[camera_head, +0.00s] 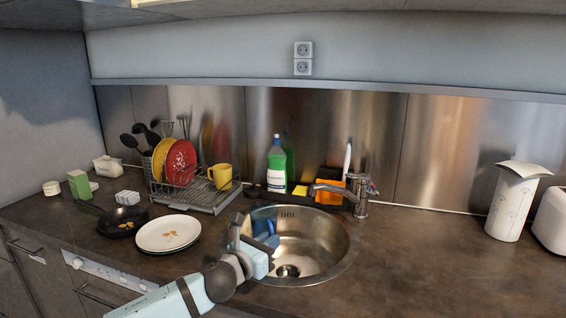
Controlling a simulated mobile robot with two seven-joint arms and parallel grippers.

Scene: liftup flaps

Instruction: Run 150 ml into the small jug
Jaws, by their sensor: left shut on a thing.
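My left gripper (258,246) is over the left side of the round steel sink (325,244). It is shut on a small blue thing (267,231), mostly hidden behind the hand; I cannot tell for sure that it is the small jug. The chrome tap (361,197) stands behind the sink at the right. Its spout (326,188) points left over the basin, to the right of and above my gripper. No water stream can be made out. My right gripper is not in view.
A white plate (168,234) and a black pan (122,221) lie left of the sink. Behind are a dish rack (196,196), a yellow mug (221,176) and a green soap bottle (277,166). The worktop (430,255) right of the sink is clear.

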